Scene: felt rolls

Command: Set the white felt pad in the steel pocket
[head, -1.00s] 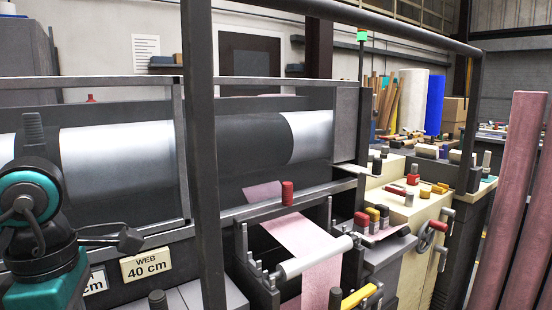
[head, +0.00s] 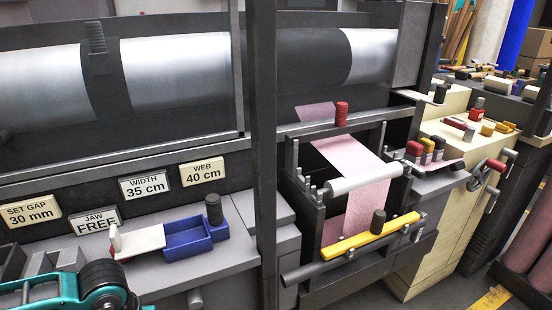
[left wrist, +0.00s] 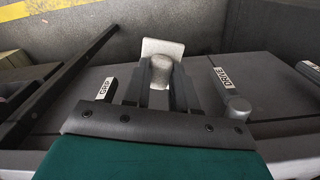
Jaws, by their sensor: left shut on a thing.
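My left gripper (left wrist: 160,88) is shut on a rounded grey knob (left wrist: 162,66) in the left wrist view. A pale, flat plate (left wrist: 163,46) shows just beyond the knob. In the head view my teal left arm comes in at the lower left; its fingertips cannot be made out there. A flat white piece (head: 140,241) lies on the grey ledge beside a blue tray (head: 187,253); I cannot tell whether it is the felt pad. I cannot pick out the steel pocket with certainty. My right gripper is not in view.
Levers marked GRIP (left wrist: 107,89) and DRIVE (left wrist: 232,95) flank my left gripper. A dark upright post (head: 262,140) stands in front of the machine. A pink web (head: 365,200) runs over a pale roller, with a yellow bar (head: 372,236) below it.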

